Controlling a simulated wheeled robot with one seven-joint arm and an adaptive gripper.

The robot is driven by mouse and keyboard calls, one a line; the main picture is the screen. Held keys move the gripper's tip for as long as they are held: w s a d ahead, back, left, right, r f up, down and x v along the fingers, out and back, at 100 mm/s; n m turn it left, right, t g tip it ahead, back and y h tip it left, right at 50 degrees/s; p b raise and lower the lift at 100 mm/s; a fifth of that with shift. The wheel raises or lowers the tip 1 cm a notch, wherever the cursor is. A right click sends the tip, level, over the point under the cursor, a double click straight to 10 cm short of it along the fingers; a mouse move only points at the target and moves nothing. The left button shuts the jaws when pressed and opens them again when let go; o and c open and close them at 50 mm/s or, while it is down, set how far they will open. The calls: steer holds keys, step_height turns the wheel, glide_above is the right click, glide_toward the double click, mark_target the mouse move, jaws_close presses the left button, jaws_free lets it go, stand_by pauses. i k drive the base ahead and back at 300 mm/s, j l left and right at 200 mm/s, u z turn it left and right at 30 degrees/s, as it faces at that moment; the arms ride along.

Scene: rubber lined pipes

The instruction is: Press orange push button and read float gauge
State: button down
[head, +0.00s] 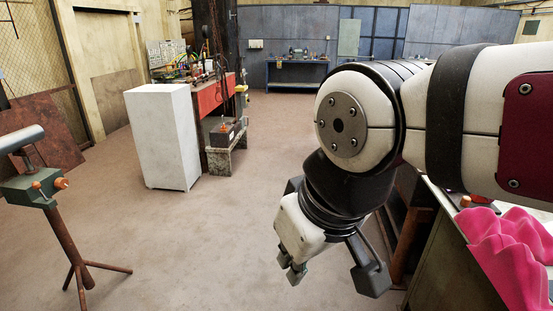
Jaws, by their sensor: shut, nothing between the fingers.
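A green box (36,188) stands on a rusty tripod (76,246) at the left edge. An orange push button (61,183) projects from its right side, with a smaller orange part on its front. A grey cylinder (20,138) is mounted above the box and cut off by the frame edge. I cannot make out a float gauge or a reading. My gripper (332,273) hangs low right of centre, far to the right of the button and touching nothing visible. It is shut and empty, though its fingers are seen at an angle.
A white cabinet (163,138) stands beside a red workbench (212,95) with tools. A bright pink lumpy object (510,250) lies on a surface at the lower right, close to my arm. Blue panels line the back. The floor (200,240) between tripod and gripper is clear.

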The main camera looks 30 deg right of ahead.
mark_target(465, 202)
steer(key=i+z, duration=0.25)
steer(key=z, duration=0.25)
steer(key=i+j+z, duration=0.1)
steer(key=i+z, duration=0.15)
steer(key=z, duration=0.25)
steer(key=i+j+z, duration=0.2)
steer(key=z, duration=0.3)
steer(key=i+j+z, duration=0.25)
steer(key=z, duration=0.25)
steer(key=i+j+z, duration=0.45)
steer(key=j+z, duration=0.15)
steer(key=z, duration=0.15)
steer(key=i+j+z, duration=0.15)
steer(key=j+z, duration=0.2)
